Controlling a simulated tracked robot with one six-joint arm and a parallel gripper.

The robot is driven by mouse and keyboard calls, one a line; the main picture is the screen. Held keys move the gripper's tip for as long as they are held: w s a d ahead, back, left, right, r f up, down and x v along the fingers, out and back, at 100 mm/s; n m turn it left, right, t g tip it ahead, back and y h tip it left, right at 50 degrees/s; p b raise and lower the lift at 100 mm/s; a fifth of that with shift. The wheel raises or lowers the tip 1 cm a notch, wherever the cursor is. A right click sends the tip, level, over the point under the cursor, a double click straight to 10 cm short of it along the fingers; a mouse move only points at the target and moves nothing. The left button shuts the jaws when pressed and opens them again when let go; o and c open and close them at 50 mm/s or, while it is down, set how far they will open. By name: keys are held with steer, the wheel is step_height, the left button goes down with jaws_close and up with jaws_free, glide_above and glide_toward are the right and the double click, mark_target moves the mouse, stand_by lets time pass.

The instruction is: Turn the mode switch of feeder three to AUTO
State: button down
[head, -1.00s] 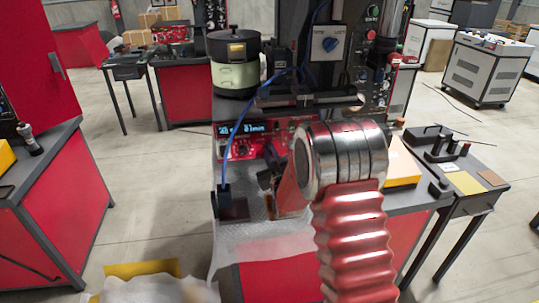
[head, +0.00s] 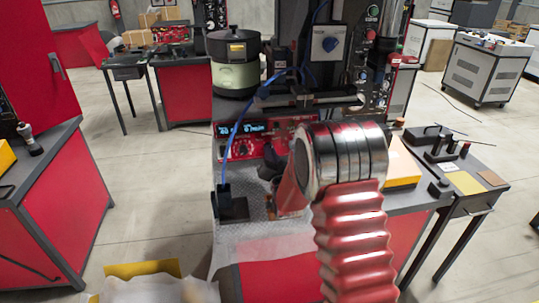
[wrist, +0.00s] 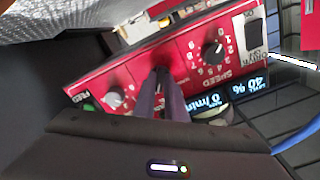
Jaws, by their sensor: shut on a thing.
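The red control box (head: 262,141) with a lit blue display (head: 241,129) stands on the bench in the head view. In the wrist view its red face (wrist: 138,70) appears upside down, with a black SPEED knob (wrist: 213,53) and a pale knob (wrist: 115,98) by the FEED label. My gripper (wrist: 164,72) is against the panel between these knobs, shut on what appears to be the mode switch. The fingers cover the switch, so its pointer and markings cannot be read. In the head view my arm hides most of the contact.
A dark block (head: 232,208) with a blue cable stands left of my gripper on the bench. A round feeder (head: 234,75) stands behind the box.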

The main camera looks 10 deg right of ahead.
steer(key=shift+s+f+m, duration=0.1)
steer(key=shift+f+m, duration=0.15)
steer(key=shift+m, duration=0.95)
steer(key=c, duration=1.8)
jaws_free()
steer(key=shift+r, duration=0.15)
steer(key=s, duration=1.3)
steer(key=shift+s, duration=0.35)
steer(key=s+r+n+g, duration=0.55)
steer(key=s+r, duration=0.25)
steer(key=s, duration=0.2)
steer(key=s+r+n+g, duration=0.1)
steer(key=s+g, duration=0.2)
steer(key=s, duration=0.9)
steer(key=s+r+n+g, duration=0.1)
steer(key=s+g, duration=0.3)
steer(key=s, duration=0.8)
steer(key=shift+s+a+r+n, duration=0.15)
steer(key=shift+r+n, duration=0.15)
steer(key=shift+n, duration=0.45)
